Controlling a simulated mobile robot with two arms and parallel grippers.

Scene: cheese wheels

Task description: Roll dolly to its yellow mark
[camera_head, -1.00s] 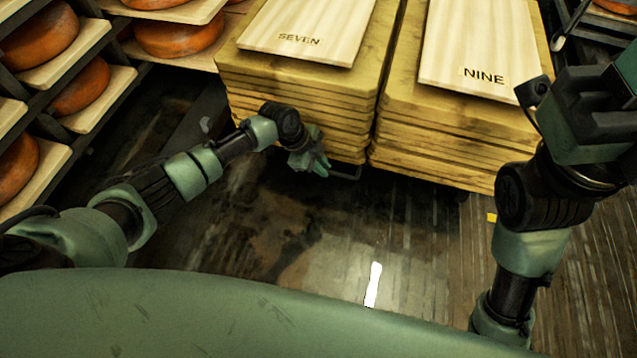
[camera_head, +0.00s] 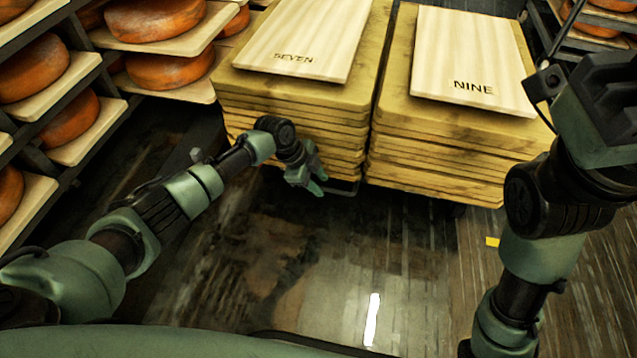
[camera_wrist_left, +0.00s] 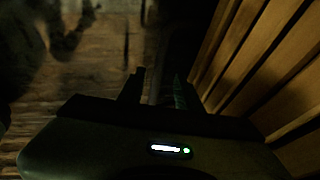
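Two dollies' loads of stacked yellow boards stand side by side in the head view. The left stack (camera_head: 300,92) has a pale board marked SEVEN (camera_head: 305,38) on top, the right stack (camera_head: 440,150) one marked NINE (camera_head: 472,65). The wheels beneath are in shadow. A small yellow mark (camera_head: 492,241) lies on the floor in front of the right stack.
Shelves with orange cheese wheels (camera_head: 160,70) stand at the left; another rack (camera_head: 590,35) is at the upper right. The wooden floor (camera_head: 420,260) in front of the stacks is open, with a bright white strip (camera_head: 371,318) on it.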

